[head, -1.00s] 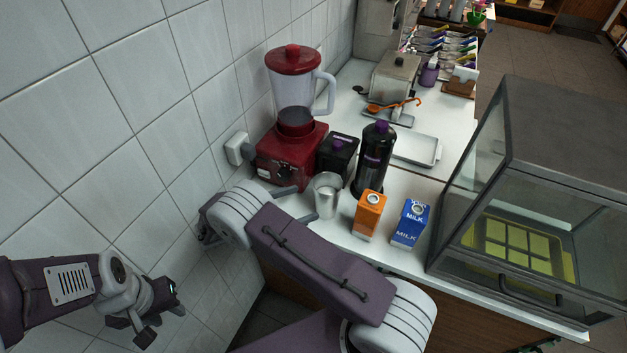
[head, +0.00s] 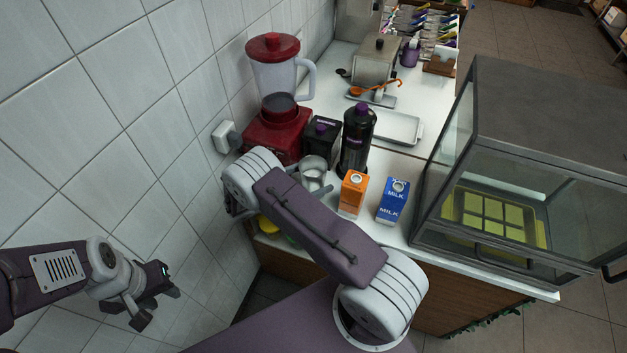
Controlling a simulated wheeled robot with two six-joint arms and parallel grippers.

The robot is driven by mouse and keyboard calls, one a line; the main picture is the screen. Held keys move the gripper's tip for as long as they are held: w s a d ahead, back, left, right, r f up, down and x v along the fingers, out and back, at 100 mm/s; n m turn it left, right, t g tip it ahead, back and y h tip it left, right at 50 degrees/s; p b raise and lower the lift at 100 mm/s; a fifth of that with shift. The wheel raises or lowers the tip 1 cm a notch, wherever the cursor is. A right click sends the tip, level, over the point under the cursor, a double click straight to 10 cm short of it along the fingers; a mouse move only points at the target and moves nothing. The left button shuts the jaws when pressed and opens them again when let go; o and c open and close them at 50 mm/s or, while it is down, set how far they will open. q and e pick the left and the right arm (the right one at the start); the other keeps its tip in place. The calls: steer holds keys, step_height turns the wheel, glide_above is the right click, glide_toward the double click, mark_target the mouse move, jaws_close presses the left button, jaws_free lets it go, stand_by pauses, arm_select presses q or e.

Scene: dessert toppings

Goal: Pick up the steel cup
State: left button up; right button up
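The steel cup (head: 314,165) stands on the white counter in the head view, left of the orange carton and in front of the black box. Its rim and upper side show; its lower part is hidden behind my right arm. My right arm crosses the front of the counter, and its wrist end is by the cup's left side. The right gripper is mostly hidden behind that arm, so I cannot tell whether its fingers touch the cup. My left gripper (head: 153,304) is empty, its fingers apart, in front of the tiled wall at lower left, far from the cup.
An orange carton (head: 352,195), blue milk carton (head: 393,201), dark bottle (head: 357,142), black box (head: 321,140) and red blender (head: 276,130) crowd the cup. A glass display case (head: 520,180) stands at right. A metal tray (head: 402,128) lies behind. A yellow item (head: 268,225) shows behind my arm.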

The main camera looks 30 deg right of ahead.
steer(key=shift+w+a, duration=0.1)
steer(key=c, duration=2)
step_height(320, 180, up, 10)
steer(key=shift+r, duration=0.1)
